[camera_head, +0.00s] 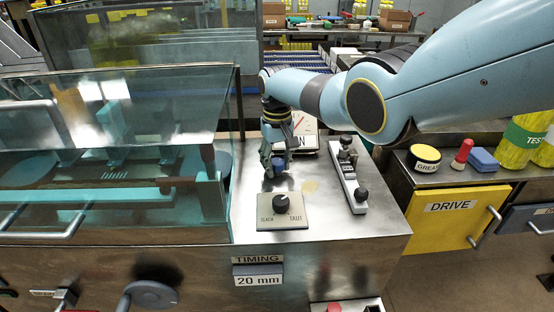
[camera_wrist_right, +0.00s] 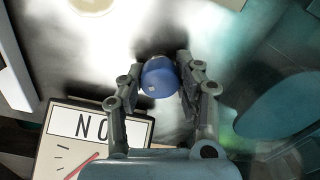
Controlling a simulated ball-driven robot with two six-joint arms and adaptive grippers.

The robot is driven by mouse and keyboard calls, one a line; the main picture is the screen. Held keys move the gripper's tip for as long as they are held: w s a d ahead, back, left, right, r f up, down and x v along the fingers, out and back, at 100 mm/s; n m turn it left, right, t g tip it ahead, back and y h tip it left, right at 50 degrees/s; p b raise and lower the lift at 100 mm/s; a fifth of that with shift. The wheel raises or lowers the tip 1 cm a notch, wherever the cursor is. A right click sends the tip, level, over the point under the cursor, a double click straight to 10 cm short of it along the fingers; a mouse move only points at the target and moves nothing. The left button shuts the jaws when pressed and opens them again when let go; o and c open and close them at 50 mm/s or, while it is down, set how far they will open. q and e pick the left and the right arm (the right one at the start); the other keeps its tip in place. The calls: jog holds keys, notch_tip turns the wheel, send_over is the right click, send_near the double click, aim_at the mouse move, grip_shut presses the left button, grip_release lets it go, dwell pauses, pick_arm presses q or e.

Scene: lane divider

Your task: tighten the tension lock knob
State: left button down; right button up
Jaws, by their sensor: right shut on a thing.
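A blue knob (camera_head: 279,163) stands on the steel top, between a dial gauge (camera_head: 304,131) and a plate with a black knob (camera_head: 281,203). My right gripper (camera_head: 273,167) reaches down over the blue knob and is shut on it. In the right wrist view the blue knob (camera_wrist_right: 159,78) sits between the two fingertips (camera_wrist_right: 160,85). The gauge (camera_wrist_right: 88,138) has a red needle and a label partly hidden by my gripper. The plate's markings seem to read SLACK and TAUT. My left gripper is not in view.
A metal strip with black knobs (camera_head: 348,175) stands right of the plate. A clear teal guard (camera_head: 110,150) covers the machine at left. A yellow DRIVE cabinet (camera_head: 450,215) at right carries a grease tin (camera_head: 424,158), a red bottle (camera_head: 462,154) and a blue block (camera_head: 482,160).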

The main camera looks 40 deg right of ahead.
aim_at(277, 160)
jog(key=m, duration=0.3)
jog(key=m+p, duration=0.1)
jog(key=m, duration=0.2)
jog(key=shift+w+d+r, duration=0.1)
jog(key=shift+r, duration=0.05)
dwell(0.6)
jog(key=o, duration=1.2)
notch_tip(277, 160, up, 12)
jog(key=shift+f, duration=0.1)
